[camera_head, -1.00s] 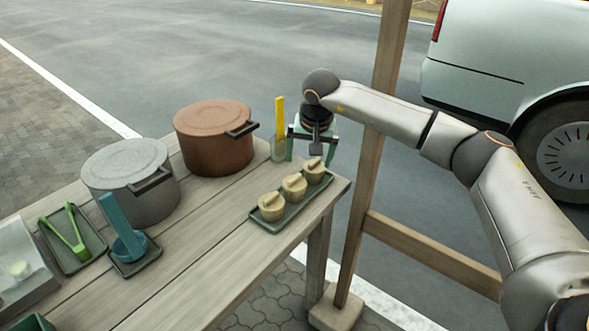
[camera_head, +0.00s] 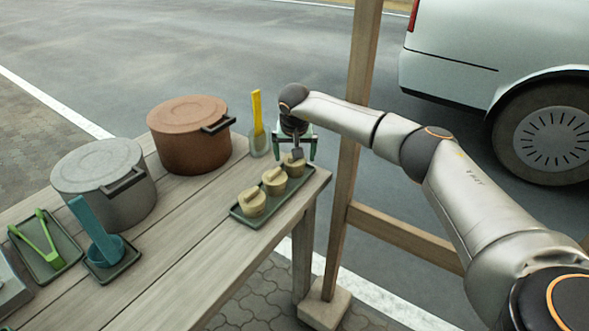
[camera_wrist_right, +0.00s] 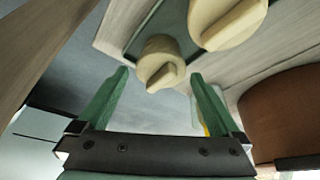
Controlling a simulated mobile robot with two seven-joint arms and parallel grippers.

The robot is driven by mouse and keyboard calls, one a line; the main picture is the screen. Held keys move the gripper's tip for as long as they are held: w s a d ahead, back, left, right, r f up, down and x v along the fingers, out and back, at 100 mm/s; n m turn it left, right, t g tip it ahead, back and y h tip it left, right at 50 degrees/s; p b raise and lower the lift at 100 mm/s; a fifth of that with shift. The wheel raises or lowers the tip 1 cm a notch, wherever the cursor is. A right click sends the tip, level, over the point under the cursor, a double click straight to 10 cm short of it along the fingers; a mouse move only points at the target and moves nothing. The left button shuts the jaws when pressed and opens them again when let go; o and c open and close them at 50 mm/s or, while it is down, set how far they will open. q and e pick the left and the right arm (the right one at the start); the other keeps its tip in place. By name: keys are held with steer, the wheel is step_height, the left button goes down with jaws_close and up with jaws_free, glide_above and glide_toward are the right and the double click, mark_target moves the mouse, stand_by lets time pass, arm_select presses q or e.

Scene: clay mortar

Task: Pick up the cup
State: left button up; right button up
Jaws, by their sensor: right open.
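Several small beige items stand in a row on a dark green tray (camera_head: 246,224) at the table's right end: a near cup (camera_head: 251,204), a middle cup (camera_head: 274,181) and a far cup (camera_head: 291,168). Each is round with a ridge across its top. My right gripper (camera_head: 296,157) is open at the far cup, its two green fingers pointing down. In the right wrist view the far cup (camera_wrist_right: 160,62) shows between and just beyond the open fingertips. I cannot tell whether they touch it. The middle cup (camera_wrist_right: 224,20) is beside it. My left gripper is not in view.
A brown pot (camera_head: 190,142) and a grey pot (camera_head: 105,185) stand left of the tray. A yellow-handled tool (camera_head: 257,115) stands near the gripper. Green tongs (camera_head: 46,242) and a blue ladle (camera_head: 97,232) lie front left. A wooden post (camera_head: 345,150) rises right of the table.

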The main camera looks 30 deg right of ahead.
steer(key=shift+x, duration=1.3)
steer(key=shift+c, duration=0.2)
steer(key=c, duration=1.2)
steer(key=shift+c, duration=0.2)
